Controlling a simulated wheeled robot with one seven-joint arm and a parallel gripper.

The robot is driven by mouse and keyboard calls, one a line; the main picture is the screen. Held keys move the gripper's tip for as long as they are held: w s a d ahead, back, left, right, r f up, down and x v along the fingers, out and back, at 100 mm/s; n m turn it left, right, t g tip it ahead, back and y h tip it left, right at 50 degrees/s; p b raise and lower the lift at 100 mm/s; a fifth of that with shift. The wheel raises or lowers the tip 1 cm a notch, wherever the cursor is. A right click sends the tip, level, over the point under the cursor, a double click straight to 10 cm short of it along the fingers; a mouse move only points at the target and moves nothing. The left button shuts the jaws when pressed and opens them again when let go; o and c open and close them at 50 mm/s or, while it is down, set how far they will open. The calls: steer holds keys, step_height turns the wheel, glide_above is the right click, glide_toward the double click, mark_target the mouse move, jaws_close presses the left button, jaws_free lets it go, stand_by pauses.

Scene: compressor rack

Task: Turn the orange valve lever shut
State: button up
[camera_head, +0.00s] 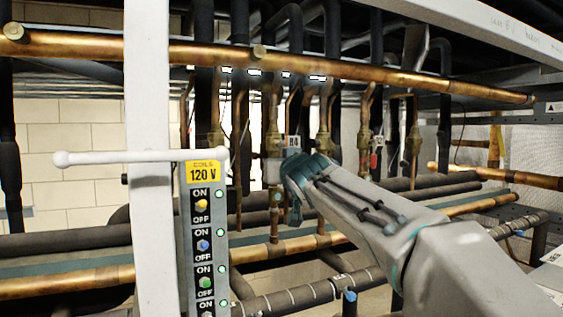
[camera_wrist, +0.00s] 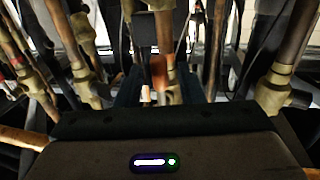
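My gripper (camera_head: 294,205) is at the middle of the head view, pointing into the row of copper pipes and brass valves. In the wrist view, its dark fingers (camera_wrist: 160,90) stand apart with a gap between them. A small orange-brown piece (camera_wrist: 158,70) shows in that gap, in front of a copper pipe. It may be the valve lever, but it is too dark and blurred to be sure. I cannot tell whether a finger touches it. In the head view my gripper and wrist hide that spot, and no orange lever shows clearly.
A white post (camera_head: 150,230) and a switch panel (camera_head: 205,245) with a white bar (camera_head: 110,157) stand left of my arm. A copper pipe (camera_head: 330,68) crosses above. Insulated pipes (camera_head: 310,297) run below. Brass valves (camera_wrist: 273,88) flank my gripper closely.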

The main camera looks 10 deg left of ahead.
steer(key=shift+x, duration=0.8)
jaws_close()
